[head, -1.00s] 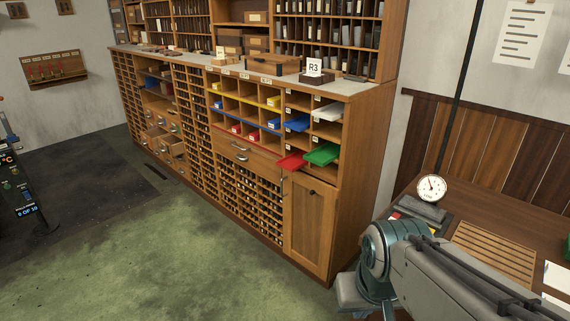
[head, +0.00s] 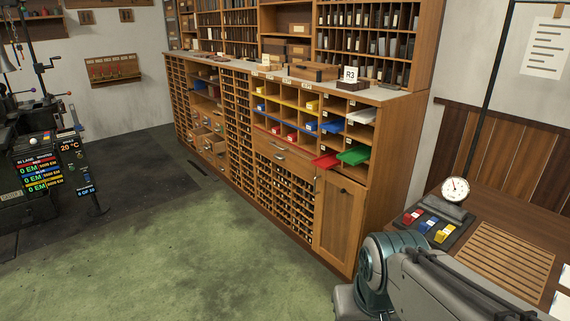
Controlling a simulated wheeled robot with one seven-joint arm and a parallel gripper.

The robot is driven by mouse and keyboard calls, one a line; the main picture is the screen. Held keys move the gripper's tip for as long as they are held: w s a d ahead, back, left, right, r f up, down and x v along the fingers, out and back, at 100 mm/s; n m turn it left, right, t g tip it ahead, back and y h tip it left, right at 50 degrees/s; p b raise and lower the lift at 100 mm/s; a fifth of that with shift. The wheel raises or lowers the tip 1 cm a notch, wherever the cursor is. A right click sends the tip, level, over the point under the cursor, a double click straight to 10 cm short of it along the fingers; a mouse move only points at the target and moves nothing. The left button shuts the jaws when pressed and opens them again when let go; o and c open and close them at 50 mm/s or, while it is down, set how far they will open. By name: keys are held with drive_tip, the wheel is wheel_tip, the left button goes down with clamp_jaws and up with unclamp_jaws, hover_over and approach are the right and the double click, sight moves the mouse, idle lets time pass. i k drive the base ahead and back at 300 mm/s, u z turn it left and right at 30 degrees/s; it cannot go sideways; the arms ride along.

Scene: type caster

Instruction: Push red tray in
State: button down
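The red tray (head: 325,160) sticks out of a lower cubby at the right end of the wooden cabinet, in the head view. A green tray (head: 354,155) sticks out just to its right, and a blue tray (head: 332,126) and a white tray (head: 361,117) stick out in the row above. My arm shows at the lower right, well in front of the cabinet and apart from the trays. My gripper is not in view.
A wooden desk (head: 545,209) with a gauge (head: 455,189) stands at the right. A display stand (head: 76,164) and machinery are at the left. The green floor (head: 230,235) before the cabinet is clear.

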sight(329, 162)
drive_tip(key=u, duration=0.75)
drive_tip(key=i, duration=1.45)
drive_tip(key=u, duration=0.3)
drive_tip(key=i, duration=1.4)
drive_tip(key=z, duration=1.5)
drive_tip(key=i, duration=0.9)
drive_tip(key=z, duration=0.85)
